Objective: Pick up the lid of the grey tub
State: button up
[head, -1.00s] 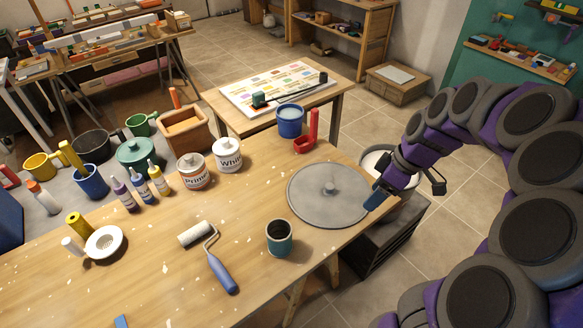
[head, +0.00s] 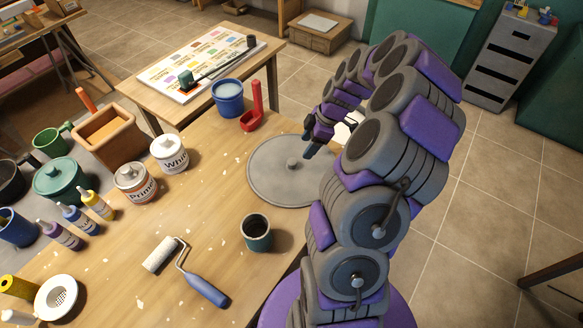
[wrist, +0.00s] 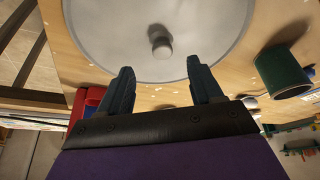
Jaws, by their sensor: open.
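The grey round lid (head: 268,178) lies flat on the wooden table near its right edge, with a small knob (head: 292,163) at its centre. In the wrist view the lid (wrist: 205,25) fills the top, and its knob (wrist: 160,42) lies beyond and between my fingertips. My gripper (head: 310,153) is open and empty, above the right part of the lid, near the knob. In the wrist view the two fingers of my gripper (wrist: 160,72) are apart with nothing between them. The tub itself cannot be made out under the lid; part of the lid's right side is hidden by my arm.
A green cup (head: 257,232) stands in front of the lid. A red holder (head: 252,110) and a blue pot (head: 228,97) stand behind it. A pale bucket (head: 345,130) shows partly behind my arm.

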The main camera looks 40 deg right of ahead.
aim_at(293, 161)
jog(key=x, duration=0.3)
jog(key=shift+a+r, duration=0.15)
jog(key=shift+a, duration=0.1)
jog(key=shift+f, duration=0.3)
jog(key=shift+w+d+f+b, duration=0.1)
jog(key=shift+d+f+b, duration=0.2)
jog(key=shift+w+f, duration=0.1)
jog(key=shift+f, duration=0.25)
jog(key=a+f, duration=0.1)
jog(key=w+a+f+b, duration=0.1)
jog(key=f, duration=0.1)
jog(key=shift+a, duration=0.3)
jog(key=shift+w+a+f, duration=0.15)
jog(key=shift+a, duration=0.2)
jog(key=shift+d, duration=0.55)
jog(key=c, duration=0.5)
jog(key=shift+a, duration=0.4)
jog(key=c, duration=0.6)
jog(key=shift+c, duration=0.4)
